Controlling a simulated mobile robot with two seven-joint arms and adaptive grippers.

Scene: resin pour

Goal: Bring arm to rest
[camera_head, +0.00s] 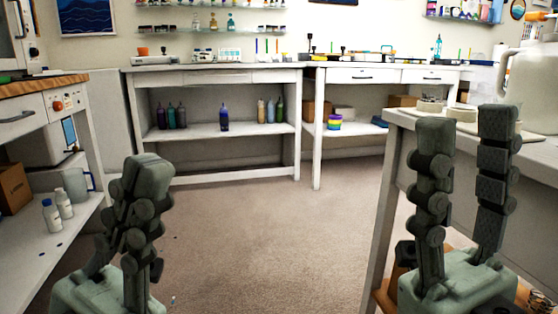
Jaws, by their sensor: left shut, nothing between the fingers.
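My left gripper (148,165) stands upright at the lower left of the head view. Its fingers are closed together with nothing between them. My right gripper (468,118) stands upright at the lower right, in front of the right table. Its two fingers are spread apart, with an empty gap between them. Both arms below the gripper bases are outside the picture.
A white table (395,116) with a jug (530,85) stands close on the right. Shelved benches (215,78) line the back. The carpet (265,235) between is clear.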

